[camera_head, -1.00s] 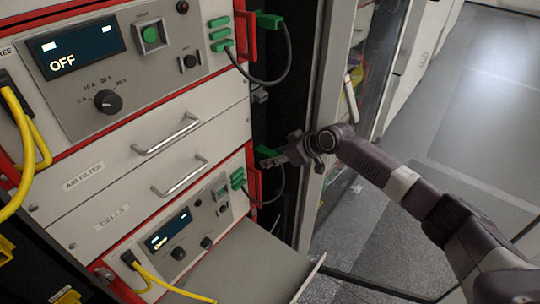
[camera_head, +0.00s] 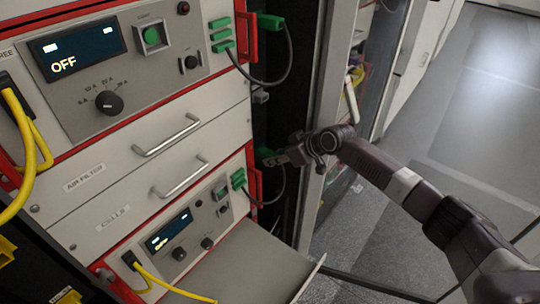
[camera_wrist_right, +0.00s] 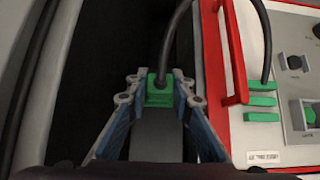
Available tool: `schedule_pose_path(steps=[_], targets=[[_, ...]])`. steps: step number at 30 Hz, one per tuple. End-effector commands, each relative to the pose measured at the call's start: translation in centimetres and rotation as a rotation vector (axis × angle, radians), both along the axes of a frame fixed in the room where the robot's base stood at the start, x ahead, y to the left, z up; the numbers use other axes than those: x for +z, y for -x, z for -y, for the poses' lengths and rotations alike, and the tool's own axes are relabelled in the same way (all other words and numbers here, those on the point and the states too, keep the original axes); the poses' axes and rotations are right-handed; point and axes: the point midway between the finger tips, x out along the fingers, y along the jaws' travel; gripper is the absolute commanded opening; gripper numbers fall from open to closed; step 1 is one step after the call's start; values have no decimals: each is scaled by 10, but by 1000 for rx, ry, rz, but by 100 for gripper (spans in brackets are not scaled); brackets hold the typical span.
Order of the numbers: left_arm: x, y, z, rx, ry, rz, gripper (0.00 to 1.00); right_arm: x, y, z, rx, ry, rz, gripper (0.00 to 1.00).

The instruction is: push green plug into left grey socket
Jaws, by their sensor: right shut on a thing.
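A green plug (camera_wrist_right: 160,91) with a black cable sits between the fingertips of my right gripper (camera_wrist_right: 159,95) in the right wrist view. The gripper is shut on it. In the head view the same gripper (camera_head: 277,160) reaches in from the right to the dark gap beside the lower unit, where part of the green plug (camera_head: 266,152) shows. A small grey socket-like block (camera_head: 260,97) sits higher in that gap. I cannot tell whether the plug touches a socket. My left gripper is not in view.
An upper green plug (camera_head: 270,21) with a looped cable is at the upper unit. Red handles (camera_head: 247,36) and green connectors (camera_head: 238,180) flank the gap. A grey shelf (camera_head: 250,265) juts out below. A glass door (camera_head: 345,120) stands to the right.

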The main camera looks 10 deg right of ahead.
Motion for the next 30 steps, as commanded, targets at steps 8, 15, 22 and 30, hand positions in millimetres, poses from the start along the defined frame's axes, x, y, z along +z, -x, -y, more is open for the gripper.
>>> schedule_pose_path(steps=[8, 15, 22, 30], targets=[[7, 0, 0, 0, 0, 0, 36, -1, 10, 9, -2, 2, -4, 8], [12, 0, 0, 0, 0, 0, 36, 0, 17, 15, -3, 2, -2, 8], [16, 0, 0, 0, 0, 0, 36, -1, 25, 21, -2, 1, -3, 8], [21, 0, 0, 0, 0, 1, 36, -1, 33, 27, -1, 1, -3, 8]])
